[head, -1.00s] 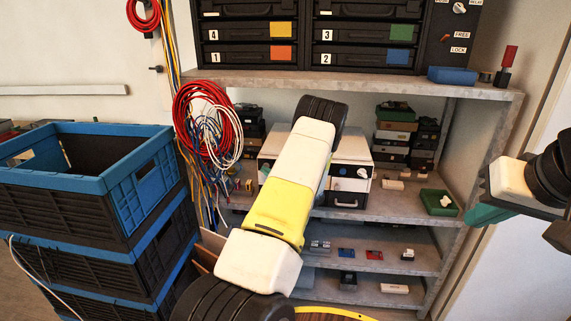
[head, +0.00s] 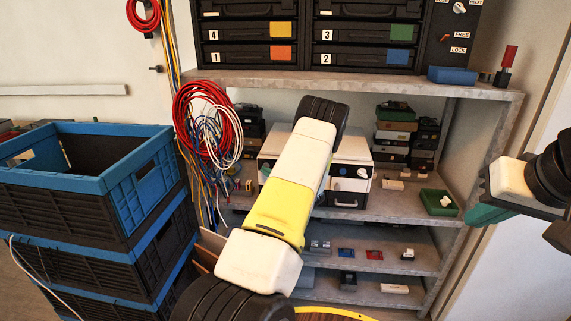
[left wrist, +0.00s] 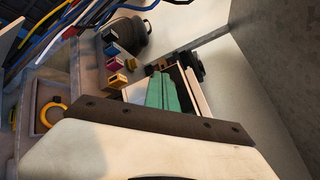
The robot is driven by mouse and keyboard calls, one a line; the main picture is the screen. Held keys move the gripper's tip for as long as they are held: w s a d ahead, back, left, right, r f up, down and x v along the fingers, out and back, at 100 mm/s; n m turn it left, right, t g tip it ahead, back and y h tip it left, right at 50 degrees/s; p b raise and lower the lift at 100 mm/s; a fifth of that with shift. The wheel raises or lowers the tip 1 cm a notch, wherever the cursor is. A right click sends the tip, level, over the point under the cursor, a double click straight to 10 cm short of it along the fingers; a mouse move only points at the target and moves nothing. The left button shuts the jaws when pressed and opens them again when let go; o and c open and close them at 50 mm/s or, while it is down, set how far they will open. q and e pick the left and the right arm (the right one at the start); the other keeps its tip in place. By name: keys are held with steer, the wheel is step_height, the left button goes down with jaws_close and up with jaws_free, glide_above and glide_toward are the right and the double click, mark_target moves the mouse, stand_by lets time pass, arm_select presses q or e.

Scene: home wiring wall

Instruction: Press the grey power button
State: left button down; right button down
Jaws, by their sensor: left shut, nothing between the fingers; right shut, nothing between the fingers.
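The grey power button cannot be made out in either view. A white device with a black front (head: 349,190) stands on the middle shelf, with a blue part and a white knob on its front. My left arm crosses in front of it and covers its left and middle part. My left gripper is hidden behind that arm in the head view. In the left wrist view, its green fingers (left wrist: 168,93) are shut and empty, in front of a white-edged box (left wrist: 134,92); contact cannot be told. My right gripper (head: 486,213) is shut and empty at the right, away from the shelves.
Stacked blue and black crates (head: 85,190) stand at the left. Coiled red and white cables (head: 208,118) hang by the shelf's left side. A green tray (head: 439,203) sits right of the device. Small blocks (left wrist: 114,64) and a yellow ring (left wrist: 52,112) show in the wrist view.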

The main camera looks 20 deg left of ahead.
arm_select(q)
steer(key=shift+s+d, duration=0.1)
steer(key=shift+s, duration=0.45)
steer(key=s+d, duration=0.1)
steer(key=s, duration=0.5)
steer(key=shift+d, duration=0.25)
